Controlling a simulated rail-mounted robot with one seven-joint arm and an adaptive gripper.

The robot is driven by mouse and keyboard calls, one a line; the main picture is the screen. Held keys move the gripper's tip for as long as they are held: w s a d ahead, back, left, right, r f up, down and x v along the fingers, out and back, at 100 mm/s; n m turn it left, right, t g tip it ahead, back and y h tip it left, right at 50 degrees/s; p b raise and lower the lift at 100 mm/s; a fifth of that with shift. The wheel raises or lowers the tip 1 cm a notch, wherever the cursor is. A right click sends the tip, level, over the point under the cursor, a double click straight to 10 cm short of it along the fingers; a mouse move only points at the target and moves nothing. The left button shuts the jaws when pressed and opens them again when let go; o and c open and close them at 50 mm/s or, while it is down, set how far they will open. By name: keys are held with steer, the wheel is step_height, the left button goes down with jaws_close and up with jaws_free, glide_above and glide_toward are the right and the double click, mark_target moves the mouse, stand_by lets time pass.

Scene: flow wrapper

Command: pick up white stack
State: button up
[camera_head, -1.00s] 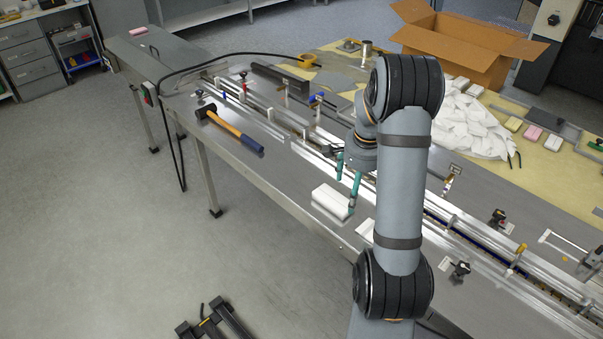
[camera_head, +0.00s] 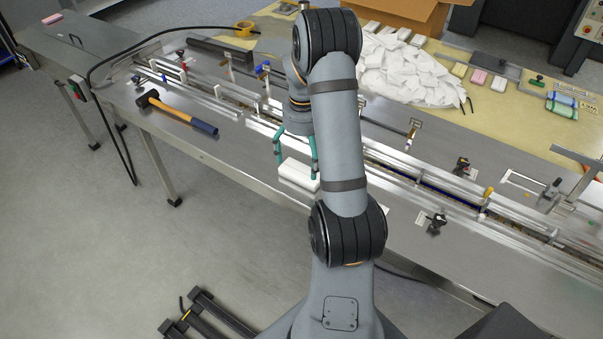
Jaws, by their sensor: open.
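The white stack (camera_head: 298,175) lies on the steel table near its front edge, in the middle of the head view. My gripper (camera_head: 296,168) has two teal fingers spread apart above and around the stack. One finger is at the stack's far left side and the other at its right end. I cannot tell whether the fingers touch it. My arm hides the table just to the right of the stack.
A hammer (camera_head: 178,113) lies on the table to the left. A rail conveyor (camera_head: 400,173) runs behind the stack. A heap of white packets (camera_head: 410,68) and a cardboard box (camera_head: 400,12) are at the back. The table (camera_head: 235,150) is clear left of the stack.

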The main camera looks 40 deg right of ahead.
mark_target(299, 174)
steer(key=shift+w+a+f+p, duration=0.15)
steer(key=shift+f+p, duration=0.2)
steer(key=shift+f, duration=0.75)
steer(key=shift+w+a+f+p, duration=0.15)
steer(key=shift+f+p, duration=0.2)
steer(key=shift+f, duration=0.75)
steer(key=shift+w+a+f+p, duration=0.15)
steer(key=shift+f+p, duration=0.2)
steer(key=shift+f, duration=0.75)
steer(key=shift+d, duration=0.1)
steer(key=shift+c, duration=0.5)
steer(key=c, duration=0.9)
